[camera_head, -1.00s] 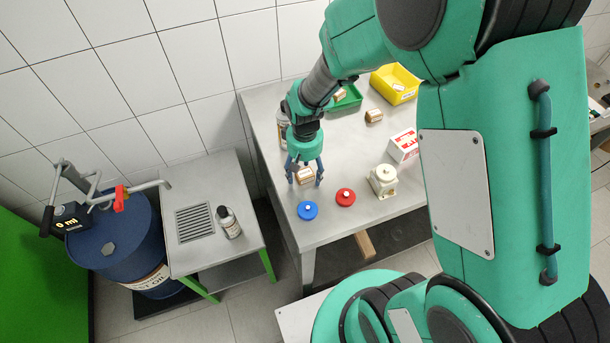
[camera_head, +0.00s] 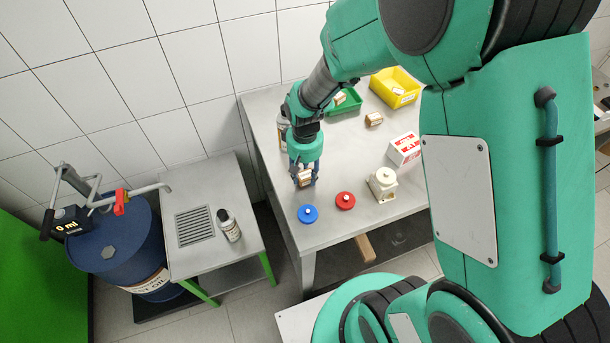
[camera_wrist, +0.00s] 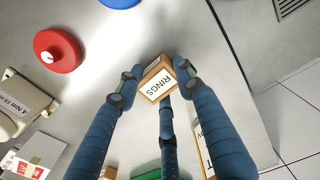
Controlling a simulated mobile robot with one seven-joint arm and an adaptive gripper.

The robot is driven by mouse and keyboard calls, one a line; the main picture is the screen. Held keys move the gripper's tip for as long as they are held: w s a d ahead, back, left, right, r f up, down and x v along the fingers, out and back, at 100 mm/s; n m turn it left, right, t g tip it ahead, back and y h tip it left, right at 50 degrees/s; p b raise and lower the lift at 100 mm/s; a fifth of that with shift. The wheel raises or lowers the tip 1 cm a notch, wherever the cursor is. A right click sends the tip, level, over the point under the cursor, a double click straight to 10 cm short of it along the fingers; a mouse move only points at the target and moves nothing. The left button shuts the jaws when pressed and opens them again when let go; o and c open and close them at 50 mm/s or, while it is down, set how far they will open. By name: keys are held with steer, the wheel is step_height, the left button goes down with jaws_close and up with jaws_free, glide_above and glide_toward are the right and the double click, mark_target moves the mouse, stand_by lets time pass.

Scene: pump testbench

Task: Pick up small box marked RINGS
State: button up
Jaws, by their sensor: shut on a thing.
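The small box marked RINGS (camera_wrist: 159,84) is brown cardboard with a white label, seen in the wrist view between the blue fingers. My gripper (camera_wrist: 152,82) is shut on it, with fingers against its sides and a third finger below it in the picture. In the head view my gripper (camera_head: 303,180) is over the left part of the table, near its front edge. The box (camera_head: 305,175) shows there partly behind the fingers. I cannot tell whether it is clear of the table top.
A blue disc (camera_head: 308,214) and a red disc (camera_head: 345,200) lie close in front. A cream device (camera_head: 383,183) and a red-white carton (camera_head: 404,148) stand to the right. A green bin (camera_head: 347,101), a yellow bin (camera_head: 394,88) and another small box (camera_head: 374,119) are farther back.

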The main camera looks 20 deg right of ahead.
mark_target(306, 176)
steer(key=r, duration=0.3)
steer(key=shift+s+p, duration=0.3)
steer(key=shift+p, duration=0.1)
steer(key=s, duration=0.5)
steer(key=s+p, duration=0.1)
steer(key=s, duration=0.4)
steer(key=s+r+p, duration=0.1)
steer(key=s, duration=0.4)
steer(key=shift+s+r, duration=0.1)
steer(key=shift+s, duration=0.1)
